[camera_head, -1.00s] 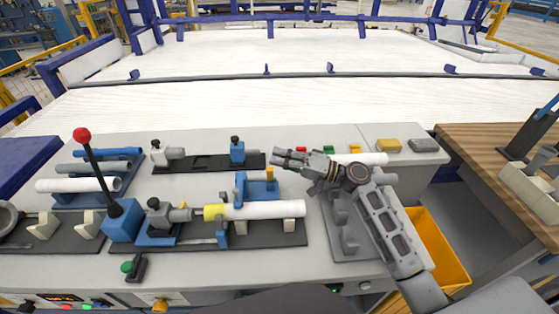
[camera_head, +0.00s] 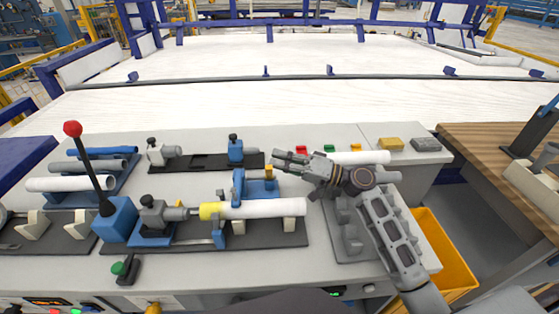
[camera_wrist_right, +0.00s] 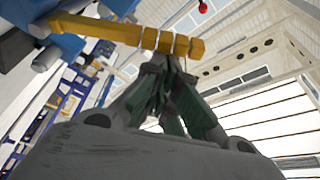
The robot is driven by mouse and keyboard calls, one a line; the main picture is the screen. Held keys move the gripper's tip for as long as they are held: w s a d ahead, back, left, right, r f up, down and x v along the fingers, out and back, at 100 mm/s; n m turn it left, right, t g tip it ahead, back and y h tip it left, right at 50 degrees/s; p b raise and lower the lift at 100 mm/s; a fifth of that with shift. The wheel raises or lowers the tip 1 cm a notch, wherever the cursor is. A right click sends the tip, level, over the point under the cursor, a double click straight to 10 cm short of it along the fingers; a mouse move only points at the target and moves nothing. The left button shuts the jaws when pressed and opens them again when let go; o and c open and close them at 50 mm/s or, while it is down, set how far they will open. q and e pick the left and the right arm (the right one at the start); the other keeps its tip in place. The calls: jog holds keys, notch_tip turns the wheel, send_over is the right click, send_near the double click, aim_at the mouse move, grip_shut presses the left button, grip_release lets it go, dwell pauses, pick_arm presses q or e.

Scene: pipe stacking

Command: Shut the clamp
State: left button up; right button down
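The clamp (camera_head: 238,187) is blue and stands behind a white pipe (camera_head: 265,208) with a yellow end section. Its orange-yellow handle (camera_head: 269,173) is to the right of its blue upright part. In the right wrist view the handle (camera_wrist_right: 115,32) crosses the top as a yellow bar. My right gripper (camera_head: 276,159) is just above and behind the handle. In the right wrist view its fingertips (camera_wrist_right: 167,58) come together close to the bar; I cannot tell if they touch it. My left gripper is not in view.
A blue box with a red-knobbed lever (camera_head: 88,168) stands at the left, by a rack of pipes (camera_head: 75,184). Another fixture (camera_head: 200,162) lies behind the clamp. A grey block holder (camera_head: 350,235) and a yellow bin (camera_head: 440,250) are at the right.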

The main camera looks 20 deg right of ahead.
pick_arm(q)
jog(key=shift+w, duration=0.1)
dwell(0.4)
pick_arm(e)
notch_tip(320, 180, up, 10)
dwell(0.7)
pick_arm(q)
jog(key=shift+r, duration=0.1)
